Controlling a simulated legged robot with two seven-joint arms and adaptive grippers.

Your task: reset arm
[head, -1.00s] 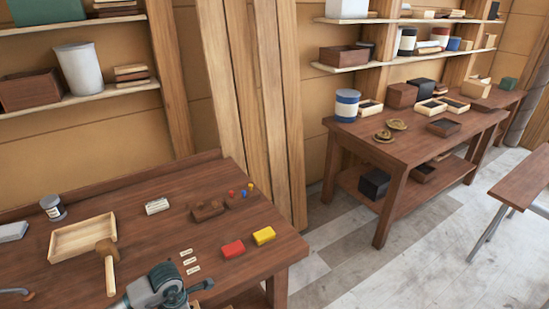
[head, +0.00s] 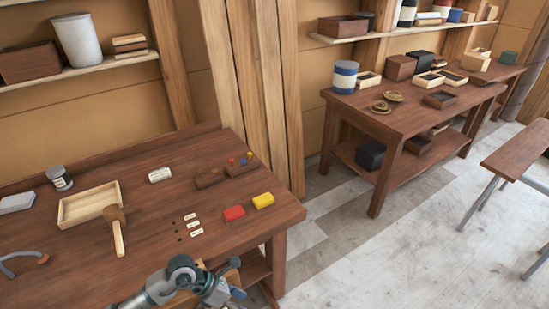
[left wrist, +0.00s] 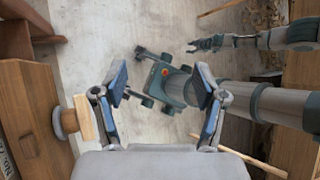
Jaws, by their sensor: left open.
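My left arm comes in at the bottom of the head view, with its gripper (head: 228,292) low beside the workbench's front edge. In the left wrist view the left gripper (left wrist: 161,75) has its two blue-padded fingers spread wide, with nothing between them. Beyond the fingers are my own base and the pale floor. What seems to be my right arm shows at the upper right of the left wrist view, its small gripper (left wrist: 203,44) pointing left. Its jaw state is unclear.
The workbench (head: 130,255) holds a wooden tray (head: 64,217), a mallet (head: 117,232), a red block (head: 234,213), a yellow block (head: 263,200), white labels and a tin (head: 60,178). A second table (head: 375,125) stands behind right, a bench (head: 520,158) further right. Floor between is clear.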

